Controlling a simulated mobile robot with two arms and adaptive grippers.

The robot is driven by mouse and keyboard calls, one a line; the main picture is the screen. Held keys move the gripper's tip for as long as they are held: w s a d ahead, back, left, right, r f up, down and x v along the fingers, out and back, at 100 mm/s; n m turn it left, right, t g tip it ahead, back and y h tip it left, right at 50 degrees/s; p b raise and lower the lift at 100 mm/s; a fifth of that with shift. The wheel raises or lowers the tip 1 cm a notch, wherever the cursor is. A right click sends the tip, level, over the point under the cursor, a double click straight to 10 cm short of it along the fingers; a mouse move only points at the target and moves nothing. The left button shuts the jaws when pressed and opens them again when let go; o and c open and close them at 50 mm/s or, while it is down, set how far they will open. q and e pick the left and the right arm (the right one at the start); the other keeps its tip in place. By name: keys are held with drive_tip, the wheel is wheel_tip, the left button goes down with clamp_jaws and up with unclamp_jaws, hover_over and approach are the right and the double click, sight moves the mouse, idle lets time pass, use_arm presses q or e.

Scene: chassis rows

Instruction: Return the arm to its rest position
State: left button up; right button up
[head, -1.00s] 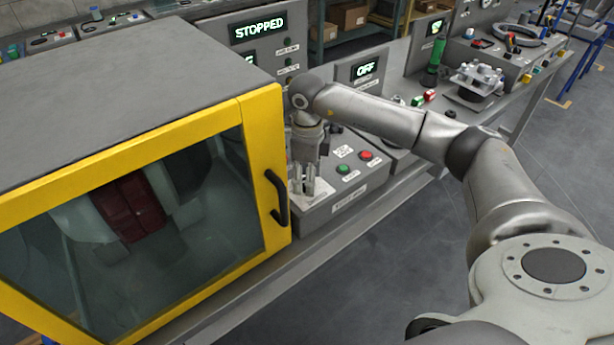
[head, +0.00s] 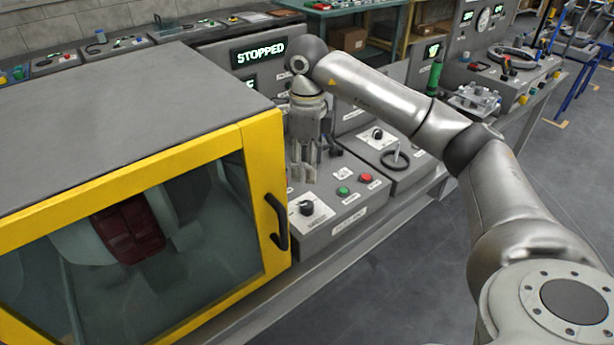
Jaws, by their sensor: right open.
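My right arm reaches in from the right, bent at the elbow and wrist. Its gripper (head: 303,172) points down with the fingers apart and nothing between them. It hangs above the grey control box (head: 352,212), behind a black knob (head: 307,208) and left of a green button (head: 343,191) and a red button (head: 367,178). It appears clear of these controls. My left gripper is not in view.
A machine with a yellow-framed glass door (head: 130,215) and black handle (head: 277,222) stands close on the left; a dark red block (head: 130,232) shows inside. A display (head: 258,52) reads STOPPED. More panels line the bench. The floor (head: 420,270) at right is clear.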

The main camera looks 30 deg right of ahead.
drive_tip(key=shift+r, duration=0.25)
idle(0.3)
